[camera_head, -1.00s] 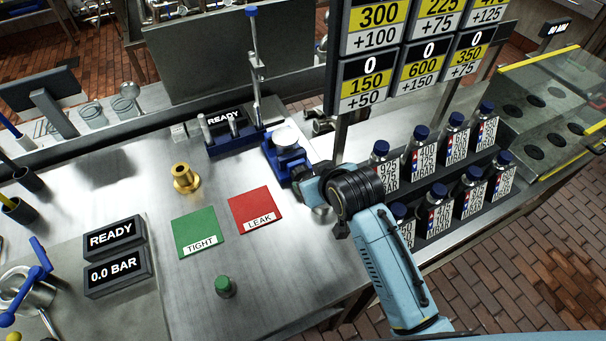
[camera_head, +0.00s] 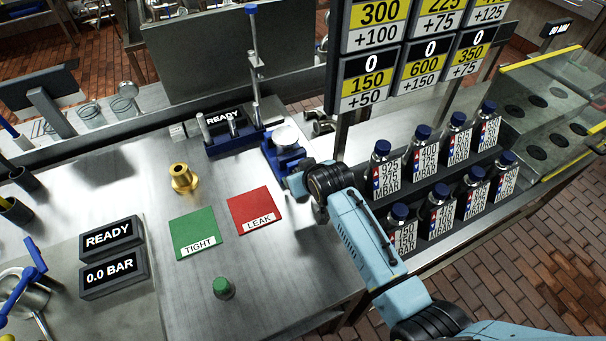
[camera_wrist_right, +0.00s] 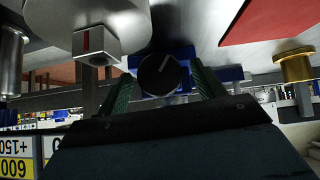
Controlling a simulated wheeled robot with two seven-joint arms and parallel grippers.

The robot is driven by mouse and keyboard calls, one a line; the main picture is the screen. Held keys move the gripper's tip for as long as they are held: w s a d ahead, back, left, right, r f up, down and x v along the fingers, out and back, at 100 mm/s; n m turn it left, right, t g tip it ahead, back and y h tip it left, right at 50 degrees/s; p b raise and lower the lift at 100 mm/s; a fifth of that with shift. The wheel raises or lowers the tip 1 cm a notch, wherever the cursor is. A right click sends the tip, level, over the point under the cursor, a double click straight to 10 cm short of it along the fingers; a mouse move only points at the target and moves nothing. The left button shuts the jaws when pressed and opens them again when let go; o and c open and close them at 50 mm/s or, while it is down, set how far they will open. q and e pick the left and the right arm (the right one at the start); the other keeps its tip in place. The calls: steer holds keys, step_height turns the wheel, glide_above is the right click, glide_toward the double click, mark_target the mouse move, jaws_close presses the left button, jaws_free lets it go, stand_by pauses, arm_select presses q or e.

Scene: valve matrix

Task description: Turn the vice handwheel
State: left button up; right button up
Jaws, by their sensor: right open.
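The blue vice (camera_head: 284,150) stands on the steel bench, with a pale round piece on top. My right gripper (camera_head: 294,184) is at the vice's near side, and my wrist hides part of that side in the head view. In the right wrist view a round black handwheel (camera_wrist_right: 163,76) with a pale line on its face sits in front of the blue vice body (camera_wrist_right: 184,54). My right gripper (camera_wrist_right: 165,88) is open, with one green finger on each side of the handwheel. Whether the fingers touch it I cannot tell. My left gripper is not in view.
A red LEAK card (camera_head: 256,210), a green TIGHT card (camera_head: 195,232), a brass fitting (camera_head: 184,180) and a green button (camera_head: 223,288) lie left of my right arm. Several blue-capped bottles (camera_head: 428,155) stand to its right. A blue READY stand (camera_head: 232,138) is behind.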

steer(key=c, duration=1)
steer(key=shift+d+r+m+g+y+p, duration=0.1)
steer(key=shift+m+g+y+p, duration=0.2)
steer(key=shift+y+p, duration=0.3)
steer(key=shift+w+d+m+y+p, duration=0.1)
steer(key=shift+m+y+p, duration=0.2)
steer(key=shift+y+p, duration=0.1)
steer(key=shift+f+m+g+y, duration=0.2)
steer(key=shift+m+g+y, duration=0.1)
steer(key=shift+y, duration=0.3)
steer(key=shift+d+m+g+y+b, duration=0.15)
steer(key=shift+m+g+y+b, duration=0.15)
steer(key=shift+m+y+b, duration=0.5)
